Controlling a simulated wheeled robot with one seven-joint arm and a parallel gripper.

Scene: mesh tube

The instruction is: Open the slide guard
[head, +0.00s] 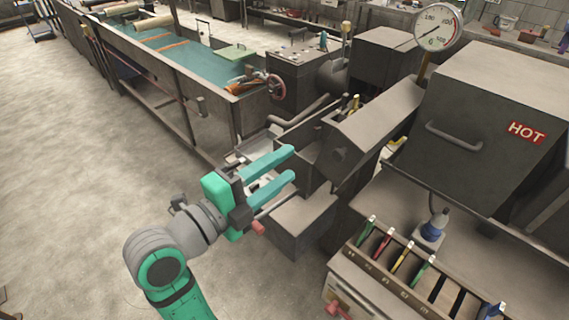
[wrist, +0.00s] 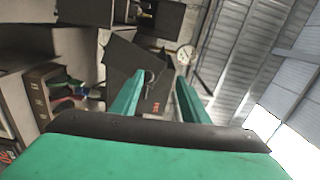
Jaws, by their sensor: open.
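A grey sloped cover (head: 375,125) with a small dark knob (head: 339,154) on its near end sits on the machine in the middle of the head view; it looks like the slide guard, though no label shows. My gripper (head: 293,164) is open, with its two green fingers pointing toward the cover's near end. The fingertips appear left of the knob and apart from it. Nothing shows between the fingers. In the wrist view my gripper (wrist: 158,82) frames a dark panel (wrist: 122,58) with a small knob or handle; I cannot tell surely which part this is.
A dark box with a handle and a red HOT label (head: 526,132) stands at right, beside a pressure gauge (head: 438,27). A rack of coloured tools (head: 400,270) lies in front. Open floor (head: 70,190) lies left.

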